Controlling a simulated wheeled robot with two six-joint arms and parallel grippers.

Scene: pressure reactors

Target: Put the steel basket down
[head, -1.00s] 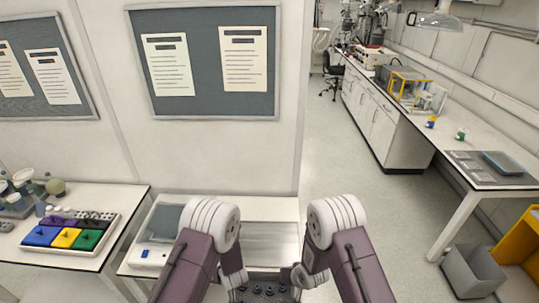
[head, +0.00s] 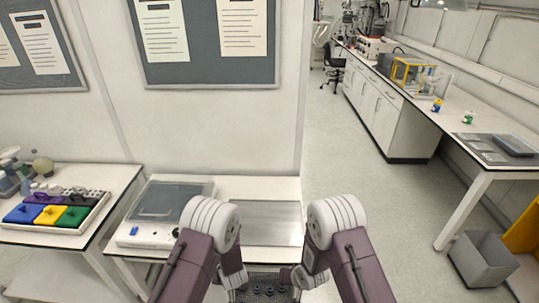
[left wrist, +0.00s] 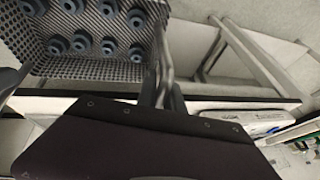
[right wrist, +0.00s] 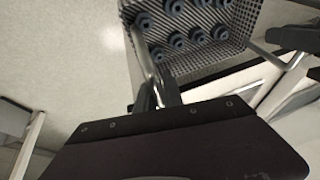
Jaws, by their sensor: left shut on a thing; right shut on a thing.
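The steel basket (head: 262,280) is a dark perforated mesh basket with several round dark pieces in it, at the bottom edge of the head view and partly cut off. It hangs level between my two grippers, in front of the table. My left gripper (head: 240,281) is shut on its left side, and my right gripper (head: 297,279) is shut on its right side. In the left wrist view the basket (left wrist: 100,70) is at the upper left, with a handle bar running to the fingers. In the right wrist view the basket (right wrist: 205,65) is at the top.
Beyond the basket is a white table (head: 250,187) with a bare steel plate (head: 270,222) and a grey-lidded instrument (head: 165,205) to its left. A colored block tray (head: 55,212) sits on the left table. A grey bin (head: 482,258) stands at the right. The aisle floor is clear.

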